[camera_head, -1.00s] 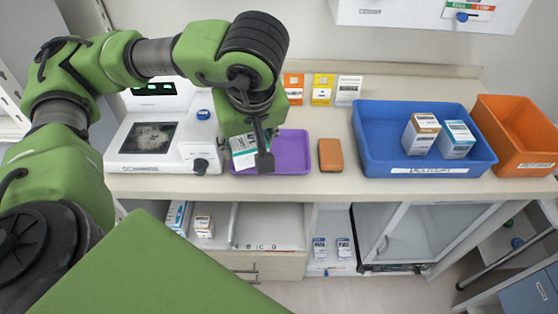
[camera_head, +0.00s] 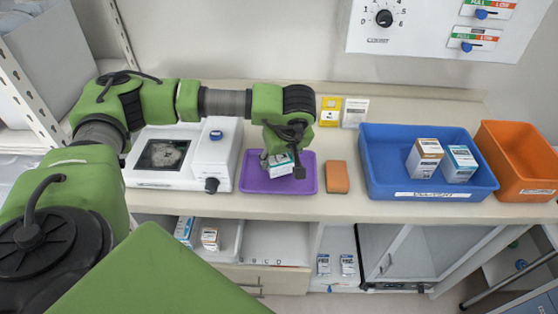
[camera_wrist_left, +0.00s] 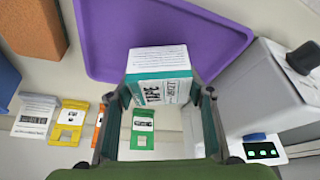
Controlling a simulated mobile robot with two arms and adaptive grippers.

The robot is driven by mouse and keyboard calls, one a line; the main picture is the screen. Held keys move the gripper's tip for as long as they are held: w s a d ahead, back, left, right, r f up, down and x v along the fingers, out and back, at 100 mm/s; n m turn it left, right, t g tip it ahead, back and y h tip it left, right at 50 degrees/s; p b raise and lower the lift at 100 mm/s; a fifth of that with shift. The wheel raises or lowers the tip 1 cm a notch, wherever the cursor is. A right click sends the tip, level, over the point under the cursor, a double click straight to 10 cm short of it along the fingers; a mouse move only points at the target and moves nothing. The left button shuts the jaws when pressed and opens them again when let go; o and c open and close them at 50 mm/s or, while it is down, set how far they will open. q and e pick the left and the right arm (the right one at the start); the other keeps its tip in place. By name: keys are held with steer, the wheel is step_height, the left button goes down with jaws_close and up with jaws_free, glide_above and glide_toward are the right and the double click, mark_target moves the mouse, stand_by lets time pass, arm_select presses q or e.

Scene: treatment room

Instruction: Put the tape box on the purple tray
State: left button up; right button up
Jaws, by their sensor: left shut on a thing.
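The tape box (camera_head: 280,170), white with a teal edge, is between the fingers of my left gripper (camera_head: 283,162). In the left wrist view, the gripper fingers (camera_wrist_left: 160,112) are shut on the box (camera_wrist_left: 160,76), and its "TAPE" label shows. In the head view the box lies over the middle of the purple tray (camera_head: 256,182). The tray also shows in the left wrist view (camera_wrist_left: 110,45), behind the box. I cannot tell whether the box touches the tray. My right gripper is not in view.
A white device (camera_head: 208,155) stands close left of the tray. An orange-brown block (camera_head: 337,177) lies just right of it, then a blue bin (camera_head: 385,185) with boxes and an orange bin (camera_head: 520,150). Small cards (camera_head: 331,110) stand along the back.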

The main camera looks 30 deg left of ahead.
arm_select(q)
steer(key=shift+f+p, duration=0.3)
steer(key=shift+f, duration=0.85)
steer(key=o, duration=1)
steer(key=shift+s, duration=0.1)
steer(key=shift+o, duration=0.9)
steer(key=shift+r, duration=0.15)
steer(key=b+v, duration=0.3)
steer(key=v, duration=0.9)
